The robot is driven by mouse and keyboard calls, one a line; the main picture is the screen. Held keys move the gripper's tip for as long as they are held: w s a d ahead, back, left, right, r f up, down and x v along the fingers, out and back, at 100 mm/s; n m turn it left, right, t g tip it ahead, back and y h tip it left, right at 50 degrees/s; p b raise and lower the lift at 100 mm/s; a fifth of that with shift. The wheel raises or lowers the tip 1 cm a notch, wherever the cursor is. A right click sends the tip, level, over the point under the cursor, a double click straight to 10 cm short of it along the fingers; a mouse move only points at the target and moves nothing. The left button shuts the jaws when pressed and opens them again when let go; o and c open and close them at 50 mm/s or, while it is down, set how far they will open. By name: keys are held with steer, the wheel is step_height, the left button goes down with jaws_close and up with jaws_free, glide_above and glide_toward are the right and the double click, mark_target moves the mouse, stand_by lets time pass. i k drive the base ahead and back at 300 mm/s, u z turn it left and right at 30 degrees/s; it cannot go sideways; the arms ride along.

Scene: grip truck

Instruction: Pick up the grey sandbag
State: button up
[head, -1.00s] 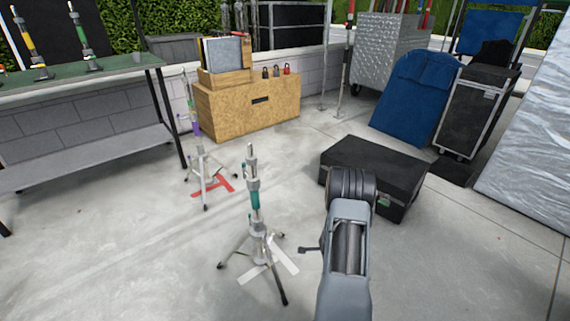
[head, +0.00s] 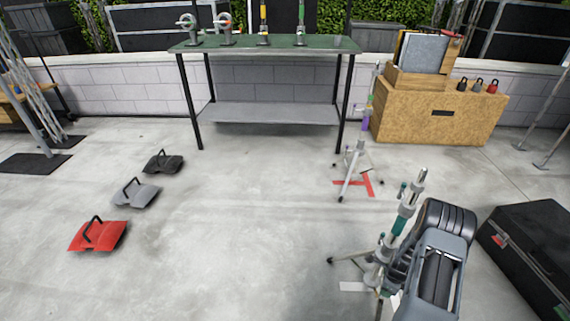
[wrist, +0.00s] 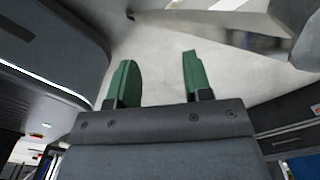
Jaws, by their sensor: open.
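The grey sandbag (head: 136,193) lies on the concrete floor at the left in the head view, with a dark handle loop on top. It is between a red sandbag (head: 97,236) in front and a darker, almost black sandbag (head: 163,163) behind. My gripper (wrist: 158,80) shows in the wrist view with two green fingers apart and nothing between them. In the head view my arm is at the lower right, far from the sandbags, and the gripper's fingers cannot be made out there. No sandbag can be made out in the wrist view.
A light stand (head: 398,225) is close beside my arm, and a second stand (head: 357,160) is behind it. A black case (head: 535,245) lies at the right. A green-topped table (head: 265,44) stands at the back.

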mark_target(138, 194)
steer(key=u, duration=0.95)
steer(key=i, duration=4.3)
steer(key=u, duration=2.8)
steer(key=i, duration=0.55)
steer(key=u, duration=0.1)
